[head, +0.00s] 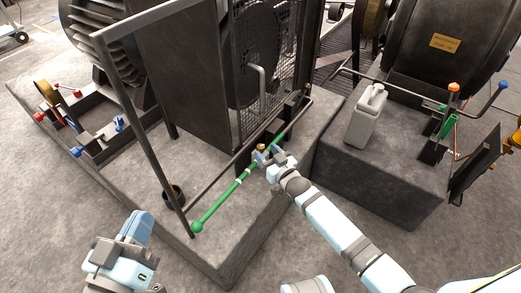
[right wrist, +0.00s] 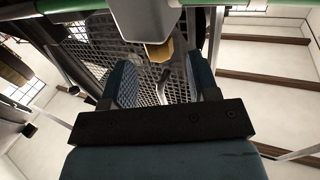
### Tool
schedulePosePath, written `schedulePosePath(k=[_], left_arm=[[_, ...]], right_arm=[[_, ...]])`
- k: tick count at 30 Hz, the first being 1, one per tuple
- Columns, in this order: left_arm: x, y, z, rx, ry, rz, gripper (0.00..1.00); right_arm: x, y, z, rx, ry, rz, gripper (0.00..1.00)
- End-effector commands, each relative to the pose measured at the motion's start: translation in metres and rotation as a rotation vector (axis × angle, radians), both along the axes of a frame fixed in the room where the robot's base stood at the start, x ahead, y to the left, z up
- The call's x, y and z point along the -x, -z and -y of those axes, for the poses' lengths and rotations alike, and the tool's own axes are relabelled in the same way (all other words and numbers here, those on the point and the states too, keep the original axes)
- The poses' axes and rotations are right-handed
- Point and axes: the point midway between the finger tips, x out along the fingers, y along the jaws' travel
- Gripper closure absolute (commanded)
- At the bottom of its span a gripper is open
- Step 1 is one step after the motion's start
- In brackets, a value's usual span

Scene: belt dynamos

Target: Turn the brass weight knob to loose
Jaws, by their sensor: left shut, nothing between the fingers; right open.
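The brass weight knob (head: 261,147) is small and sits near the upper part of a long green lever (head: 217,207), by the machine's mesh guard. My right gripper (head: 267,158) is right at the knob. In the right wrist view the knob (right wrist: 160,53) shows below a grey block (right wrist: 146,20), in the gap between the two open blue fingers (right wrist: 164,76). No contact with the fingers can be made out. My left gripper (head: 138,228) is shut and empty, low at the left, away from the lever. The knob's setting cannot be read.
A metal frame post (head: 145,120) and the mesh guard (head: 265,70) stand beside the lever. A grey jug (head: 367,115) stands on the right plinth (head: 390,165). Open floor lies at the front left.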

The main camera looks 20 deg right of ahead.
Motion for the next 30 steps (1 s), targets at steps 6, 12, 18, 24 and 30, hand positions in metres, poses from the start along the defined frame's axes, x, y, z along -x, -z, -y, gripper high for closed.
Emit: schedulePosePath(k=[6, 12, 18, 24, 30], left_arm=[[0.000, 0.018, 0.001, -0.025, 0.016, -0.044, 1.00], [0.000, 0.022, 0.002, -0.033, 0.021, -0.060, 1.00], [0.000, 0.021, 0.002, -0.032, 0.022, -0.061, 1.00], [0.000, 0.021, 0.002, -0.032, 0.023, -0.061, 1.00], [0.000, 0.020, 0.002, -0.033, 0.021, -0.060, 1.00]], right_arm=[[-0.029, 0.001, -0.009, 0.000, -0.001, 0.001, 0.45], [-0.037, 0.000, -0.011, 0.001, -0.001, -0.001, 0.45], [-0.037, 0.000, -0.011, 0.001, -0.001, 0.000, 0.45], [-0.037, 0.000, -0.011, 0.001, 0.000, 0.000, 0.87], [-0.037, -0.001, -0.011, 0.002, -0.010, 0.002, 0.95]])
